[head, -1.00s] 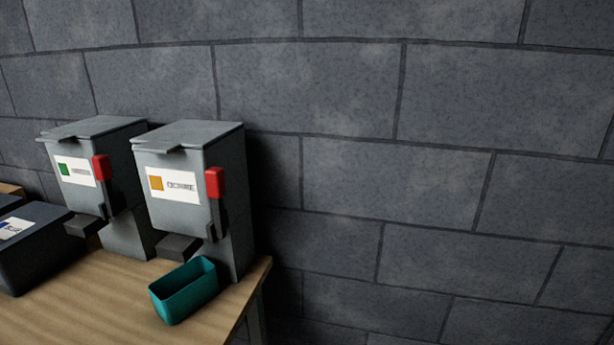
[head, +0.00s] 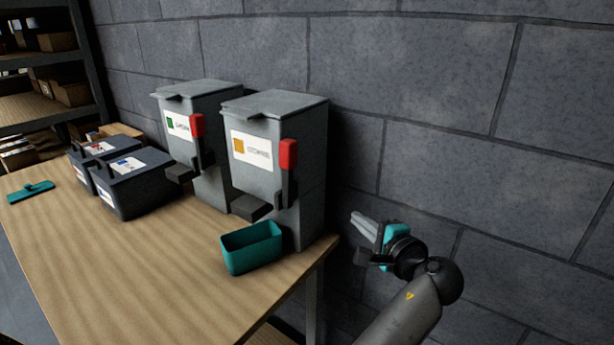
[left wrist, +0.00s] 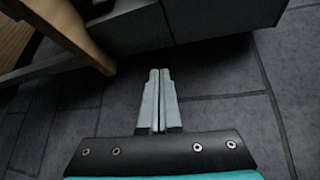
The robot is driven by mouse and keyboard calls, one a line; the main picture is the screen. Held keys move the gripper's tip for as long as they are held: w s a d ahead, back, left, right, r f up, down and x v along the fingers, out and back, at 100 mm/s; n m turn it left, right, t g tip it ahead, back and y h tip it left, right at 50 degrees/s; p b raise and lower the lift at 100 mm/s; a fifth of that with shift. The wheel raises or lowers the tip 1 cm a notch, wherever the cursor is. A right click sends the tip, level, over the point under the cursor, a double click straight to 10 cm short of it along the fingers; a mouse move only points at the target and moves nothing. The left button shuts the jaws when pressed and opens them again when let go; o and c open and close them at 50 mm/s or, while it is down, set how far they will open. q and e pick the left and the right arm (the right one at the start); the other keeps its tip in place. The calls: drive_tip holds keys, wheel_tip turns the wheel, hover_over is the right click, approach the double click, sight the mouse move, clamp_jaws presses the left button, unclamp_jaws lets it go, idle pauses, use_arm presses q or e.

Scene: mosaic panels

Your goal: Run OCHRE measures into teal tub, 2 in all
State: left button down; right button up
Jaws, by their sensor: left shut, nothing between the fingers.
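The OCHRE dispenser (head: 262,182) is a grey hopper box with an orange-square label, at the right end of the wooden table. Its red-topped lever (head: 288,156) stands upright on its right side. The teal tub (head: 254,258) sits on the table in front of it, just below its spout (head: 253,208). The visible inside of the tub looks empty. My left gripper (head: 360,222) is shut and empty, right of the dispenser, past the table's end. The left wrist view shows its fingers together (left wrist: 160,74). My right gripper is not in view.
A second grey dispenser (head: 186,132) with a green-square label stands left of the first. Dark labelled bins (head: 140,190) and a teal flat tool (head: 31,192) lie further left on the table (head: 110,260). The block wall (head: 440,90) is close behind. The table's front is clear.

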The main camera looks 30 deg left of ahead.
sight(289, 175)
use_arm(q)
drive_tip(key=s+r+n+g+y, duration=0.1)
drive_tip(key=r+n+y, duration=0.1)
drive_tip(key=r, duration=0.4)
drive_tip(key=s+a+r+n+g+y, duration=0.1)
drive_tip(key=s+r+n, duration=0.1)
drive_tip(key=r, duration=0.5)
drive_tip(key=shift+s+a+r+y, duration=0.15)
drive_tip(key=shift+s+y, duration=0.15)
drive_tip(key=shift+y, duration=0.1)
drive_tip(key=shift+a, duration=0.1)
drive_tip(key=x, duration=1)
drive_tip(key=shift+s+a, duration=0.1)
drive_tip(key=shift+a, duration=0.05)
drive_tip(key=shift+s+r+p, duration=0.1)
drive_tip(key=shift+s+p, duration=0.4)
drive_tip(key=shift+s, duration=1.5)
drive_tip(key=shift+a, duration=0.1)
